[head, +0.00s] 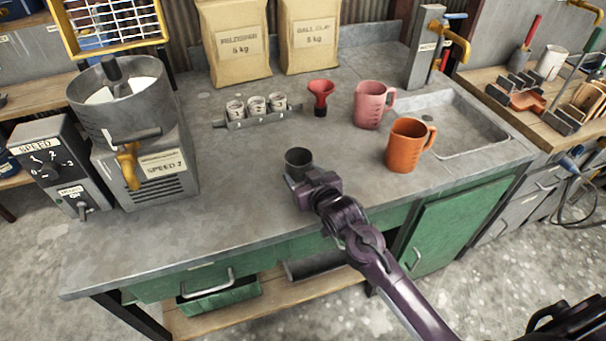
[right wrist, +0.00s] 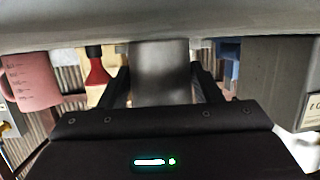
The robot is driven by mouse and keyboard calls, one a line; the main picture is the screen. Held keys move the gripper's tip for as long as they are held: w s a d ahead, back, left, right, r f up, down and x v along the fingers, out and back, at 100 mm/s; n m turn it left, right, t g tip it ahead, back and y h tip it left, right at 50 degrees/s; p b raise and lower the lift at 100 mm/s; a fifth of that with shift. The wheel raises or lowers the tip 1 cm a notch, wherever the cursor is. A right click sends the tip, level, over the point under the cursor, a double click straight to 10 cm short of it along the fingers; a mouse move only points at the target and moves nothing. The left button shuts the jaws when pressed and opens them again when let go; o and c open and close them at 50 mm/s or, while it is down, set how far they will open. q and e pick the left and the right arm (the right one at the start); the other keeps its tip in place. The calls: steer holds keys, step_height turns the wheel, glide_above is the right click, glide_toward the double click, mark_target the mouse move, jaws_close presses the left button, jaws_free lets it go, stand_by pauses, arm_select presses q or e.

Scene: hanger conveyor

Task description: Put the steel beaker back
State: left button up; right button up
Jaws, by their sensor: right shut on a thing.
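The steel beaker (head: 298,159) is a small dark grey cup near the middle of the worktop in the head view. My right gripper (head: 302,175) is shut on it from the front right. In the right wrist view the beaker (right wrist: 160,75) shows as a grey body between the two dark fingers of the right gripper (right wrist: 160,88). The picture there appears upside down. Whether the beaker's base touches the worktop is hard to tell. My left gripper does not show in either view.
The grey worktop (head: 250,210) is clear left of the beaker. Behind stand a rack of small jars (head: 256,110) and a red funnel (head: 321,97). A pink jug (head: 371,105) and an orange jug (head: 407,145) stand right, by the sink (head: 455,125). A mixer (head: 125,120) stands left.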

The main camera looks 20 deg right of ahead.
steer(key=shift+f, duration=0.1)
steer(key=o, duration=1.1)
steer(key=shift+o, duration=0.2)
steer(key=shift+s, duration=0.2)
steer(key=b+v, duration=0.1)
steer(key=v, duration=1)
steer(key=shift+s+r, duration=0.3)
